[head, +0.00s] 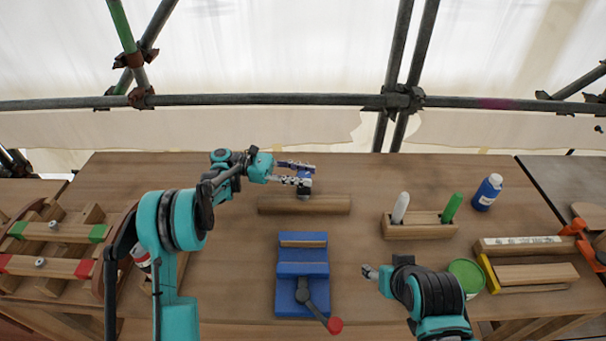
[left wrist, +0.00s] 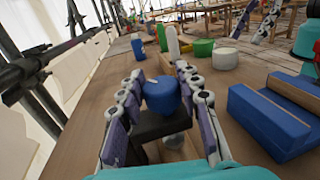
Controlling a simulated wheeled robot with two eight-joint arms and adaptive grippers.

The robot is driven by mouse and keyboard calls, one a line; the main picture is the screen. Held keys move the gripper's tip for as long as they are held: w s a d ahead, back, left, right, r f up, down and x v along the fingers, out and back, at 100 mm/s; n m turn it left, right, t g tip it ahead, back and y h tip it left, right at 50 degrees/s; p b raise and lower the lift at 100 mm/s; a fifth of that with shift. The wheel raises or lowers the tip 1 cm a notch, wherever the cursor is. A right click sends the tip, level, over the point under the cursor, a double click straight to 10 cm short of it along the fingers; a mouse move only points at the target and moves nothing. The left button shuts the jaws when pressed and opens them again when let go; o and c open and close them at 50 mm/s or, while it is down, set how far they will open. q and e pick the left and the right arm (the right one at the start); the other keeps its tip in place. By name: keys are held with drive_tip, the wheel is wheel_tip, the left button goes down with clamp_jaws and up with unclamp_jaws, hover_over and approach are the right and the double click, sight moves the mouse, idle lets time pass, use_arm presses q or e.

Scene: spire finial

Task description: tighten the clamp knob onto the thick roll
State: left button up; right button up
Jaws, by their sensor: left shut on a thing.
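The blue clamp knob (left wrist: 162,96) is between the two fingers of my left gripper (head: 306,174), and the fingers are shut on it. In the head view the knob is mostly covered by the fingers. A dark clamp body (left wrist: 165,127) is just below the knob in the left wrist view. It stands at the long wooden block (head: 328,205), near the middle of the table. A small pale rounded piece shows under the clamp; I cannot tell whether it is the thick roll. My right gripper (head: 369,271) is small and apart from the clamp, its opening unclear.
A blue vise (head: 303,268) with a red-tipped handle stands in front of the block. A wooden holder (head: 418,231) with white and green sticks, a blue bottle (head: 487,193) and a green can (head: 467,276) are to the right. A wooden rack (head: 55,232) is at left.

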idle(0.3)
use_arm(q)
drive_tip(key=o, duration=1.2)
drive_tip(key=shift+d, duration=0.15)
drive_tip(key=v, duration=0.7)
drive_tip(key=shift+w+a, duration=0.1)
drive_tip(key=shift+a, duration=0.2)
